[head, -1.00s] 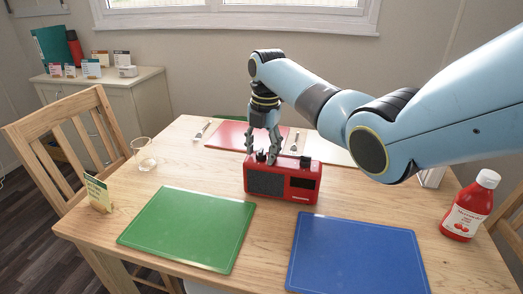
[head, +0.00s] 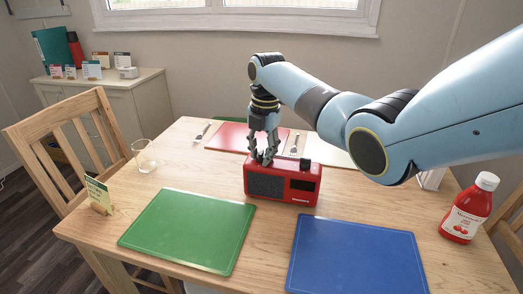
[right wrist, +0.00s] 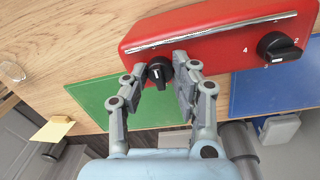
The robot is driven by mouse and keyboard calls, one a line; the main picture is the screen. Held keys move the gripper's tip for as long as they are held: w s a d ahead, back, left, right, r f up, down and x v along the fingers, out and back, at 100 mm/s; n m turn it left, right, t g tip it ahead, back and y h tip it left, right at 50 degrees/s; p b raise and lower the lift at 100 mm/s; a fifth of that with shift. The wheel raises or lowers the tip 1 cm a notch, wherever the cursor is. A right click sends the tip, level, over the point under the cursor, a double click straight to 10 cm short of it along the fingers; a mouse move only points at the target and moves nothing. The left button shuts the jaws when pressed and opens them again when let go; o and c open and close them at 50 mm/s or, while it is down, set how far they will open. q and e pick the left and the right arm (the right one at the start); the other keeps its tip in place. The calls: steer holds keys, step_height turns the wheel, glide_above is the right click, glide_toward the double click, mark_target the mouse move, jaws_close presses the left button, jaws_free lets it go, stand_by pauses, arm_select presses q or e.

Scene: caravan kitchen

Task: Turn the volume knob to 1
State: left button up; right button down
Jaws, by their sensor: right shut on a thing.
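The red radio (head: 283,183) stands upright on the table, with a black knob near each end of its top. My right gripper (head: 265,158) points down at the left knob. In the right wrist view its fingers are closed around that black knob (right wrist: 158,73), whose white pointer line shows. The other knob (right wrist: 281,48), apart from the gripper, has the digits 4, 3 and 2 around it; its pointer is near the 3. Digits around the held knob are not visible. My left gripper is not in view.
A green mat (head: 188,229) and a blue mat (head: 357,258) lie in front of the radio. A red mat (head: 228,137) and cutlery lie behind. A glass (head: 144,155) and a small card (head: 98,195) stand left, a red bottle (head: 467,209) right.

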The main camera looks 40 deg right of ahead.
mark_target(259, 154)
steer(key=m+p, duration=0.3)
steer(key=shift+r+m, duration=0.2)
steer(key=shift+m, duration=0.1)
steer(key=m+p, duration=0.3)
steer(key=m, duration=0.1)
steer(key=shift+m+h, duration=0.3)
steer(key=m+p, duration=0.1)
steer(key=m, duration=0.3)
steer(key=shift+a+f, duration=0.1)
steer(key=shift+m+p, duration=0.35)
steer(key=shift+m, duration=1.95)
steer(key=shift+f, duration=0.1)
steer(key=c, duration=1)
jaws_free()
steer(key=shift+c, duration=0.2)
step_height(259, 154, up, 12)
steer(key=shift+s+a, duration=0.15)
steer(key=shift+a, duration=0.2)
